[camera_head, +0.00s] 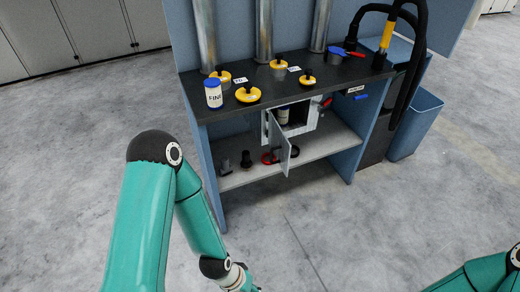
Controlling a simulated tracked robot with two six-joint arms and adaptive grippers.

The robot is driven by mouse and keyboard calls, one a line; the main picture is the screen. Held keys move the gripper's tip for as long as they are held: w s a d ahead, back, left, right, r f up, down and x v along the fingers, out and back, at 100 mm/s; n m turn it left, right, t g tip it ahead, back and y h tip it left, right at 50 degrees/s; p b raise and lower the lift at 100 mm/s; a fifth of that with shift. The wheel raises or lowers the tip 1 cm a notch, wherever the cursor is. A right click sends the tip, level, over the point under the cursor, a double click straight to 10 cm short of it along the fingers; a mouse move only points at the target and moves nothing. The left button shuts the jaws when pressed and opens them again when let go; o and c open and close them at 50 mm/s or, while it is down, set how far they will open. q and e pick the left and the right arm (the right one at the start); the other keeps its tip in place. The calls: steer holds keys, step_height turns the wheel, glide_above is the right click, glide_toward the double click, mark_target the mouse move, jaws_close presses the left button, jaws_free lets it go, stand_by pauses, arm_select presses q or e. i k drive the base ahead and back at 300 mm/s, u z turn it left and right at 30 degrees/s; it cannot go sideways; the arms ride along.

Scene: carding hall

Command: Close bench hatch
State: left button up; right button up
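The bench hatch is a small pale box under the bench top, and its grey door (279,143) stands open, swung out toward me. The hinge looks to be on the left side of the opening. Inside the box (308,121) I see a jar-like container (284,115). My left arm comes in from the left and bends down to the bottom edge, with its wrist cut off there; its gripper is out of view. Only a part of my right arm shows at the bottom right corner, and its gripper is out of view. Neither arm touches the door.
The bench (347,75) has a dark top with yellow-rimmed lids, a blue-capped jar (213,93) and upright metal pipes. The lower shelf (325,144) holds small dark and red items. A blue bin (417,122) stands right. The floor in front is clear.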

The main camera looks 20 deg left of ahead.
mark_target(280, 145)
steer(key=u, duration=0.25)
steer(key=i, duration=0.55)
steer(key=u, duration=0.6)
steer(key=i, duration=0.6)
steer(key=z, duration=0.4)
